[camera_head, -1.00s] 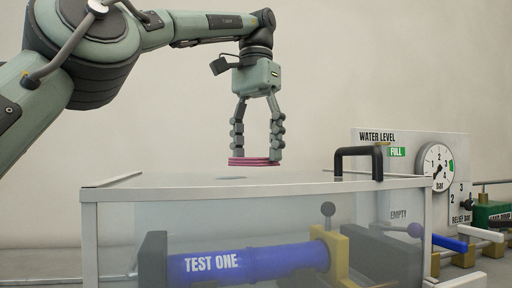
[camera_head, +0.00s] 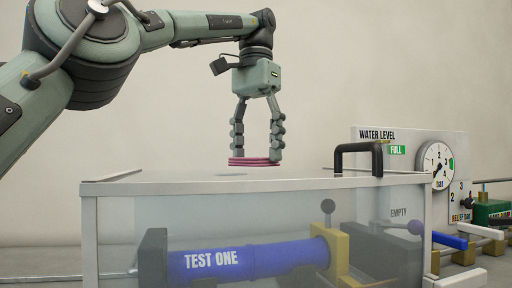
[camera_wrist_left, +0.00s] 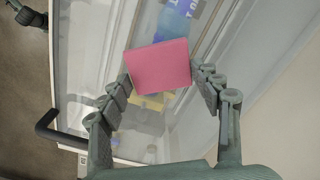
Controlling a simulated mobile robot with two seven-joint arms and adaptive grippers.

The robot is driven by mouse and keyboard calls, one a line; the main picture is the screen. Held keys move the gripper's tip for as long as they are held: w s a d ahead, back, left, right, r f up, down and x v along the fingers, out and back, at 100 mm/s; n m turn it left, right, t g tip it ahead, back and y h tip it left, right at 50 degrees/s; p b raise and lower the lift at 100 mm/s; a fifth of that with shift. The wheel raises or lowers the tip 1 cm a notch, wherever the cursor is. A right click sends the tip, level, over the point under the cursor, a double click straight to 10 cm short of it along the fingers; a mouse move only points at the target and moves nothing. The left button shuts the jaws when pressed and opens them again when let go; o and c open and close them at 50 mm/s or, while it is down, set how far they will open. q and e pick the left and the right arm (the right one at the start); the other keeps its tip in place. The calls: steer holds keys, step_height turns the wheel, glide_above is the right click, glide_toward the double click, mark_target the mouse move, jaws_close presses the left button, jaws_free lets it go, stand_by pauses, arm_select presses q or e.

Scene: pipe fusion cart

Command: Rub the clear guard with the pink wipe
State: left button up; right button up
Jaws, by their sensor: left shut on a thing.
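The pink wipe (camera_head: 254,162) is a flat, folded pad, seen edge-on in the head view and as a square in the left wrist view (camera_wrist_left: 159,65). My left gripper (camera_head: 257,150) points down and is shut on it, one finger at each side. The clear guard (camera_head: 120,232) is a see-through box with a pale metal frame and a flat top. The wipe is above the guard's top with a small gap. A faint grey smudge (camera_head: 230,175) shows on the top, left of the wipe. My right gripper is not in view.
A black handle (camera_head: 358,150) rises from the guard's top at the right. Inside is a blue pipe marked TEST ONE (camera_head: 248,260) in clamps. A pressure gauge (camera_head: 436,165) and water level board (camera_head: 376,137) stand at the right. The space above the guard's left side is clear.

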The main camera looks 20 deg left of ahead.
mark_target(216, 175)
arm_select(q)
steer(key=shift+f+b, duration=0.65)
steer(key=shift+f, duration=0.05)
steer(key=shift+s+a+r+b, duration=0.1)
steer(key=shift+s+a+b, duration=0.15)
steer(key=shift+s+a, duration=0.45)
steer(key=shift+s+a+b, duration=0.25)
steer(key=shift+s+a, duration=0.1)
steer(key=shift+a, duration=0.5)
steer(key=shift+s+a+b, duration=0.3)
steer(key=shift+s+a, duration=0.15)
steer(key=shift+a, duration=0.2)
steer(key=shift+s+a+f, duration=0.2)
steer(key=shift+s+a, duration=0.35)
steer(key=shift+a, duration=0.2)
steer(key=shift+w+d+r+p, duration=0.1)
steer(key=shift+w+d+p, duration=0.1)
steer(key=shift+w+d, duration=0.45)
steer(key=shift+w+d+f+p, duration=0.15)
steer(key=shift+w+d, duration=0.25)
steer(key=shift+d, duration=0.4)
steer(key=shift+w+d+r+p, duration=0.2)
steer(key=shift+w+d, duration=0.3)
steer(key=shift+d, duration=0.25)
steer(key=shift+w+d+f, duration=0.2)
steer(key=shift+w+d, duration=0.3)
steer(key=shift+d, duration=0.3)
